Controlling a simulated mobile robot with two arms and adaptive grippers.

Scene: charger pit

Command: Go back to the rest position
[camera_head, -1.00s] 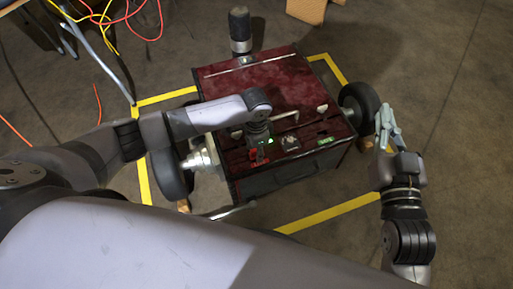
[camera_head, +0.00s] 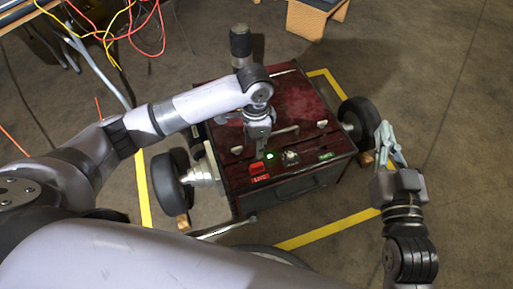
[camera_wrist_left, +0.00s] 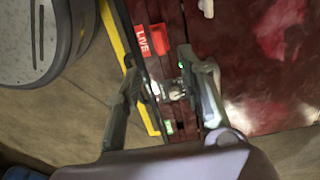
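A dark red wheeled charger box (camera_head: 310,100) stands on the floor in the head view. Its front panel has a red LIVE label (camera_head: 260,178), a red switch (camera_head: 257,168), a lit green light (camera_head: 270,156) and a green label (camera_head: 326,155). My left gripper (camera_head: 256,152) hangs over the panel's left part. In the left wrist view its two fingers (camera_wrist_left: 160,98) are spread with nothing between them, and the LIVE label (camera_wrist_left: 141,39) and red switch (camera_wrist_left: 158,39) lie beyond. My right gripper (camera_head: 388,138) is beside the right wheel; its finger gap is unclear.
Wheels stand at the box's left (camera_head: 169,180) and right (camera_head: 358,117). A dark cylinder (camera_head: 240,42) rises behind it. Yellow tape (camera_head: 325,230) marks the floor around it. Red and yellow cables (camera_head: 150,30) hang at upper left. The floor at right is clear.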

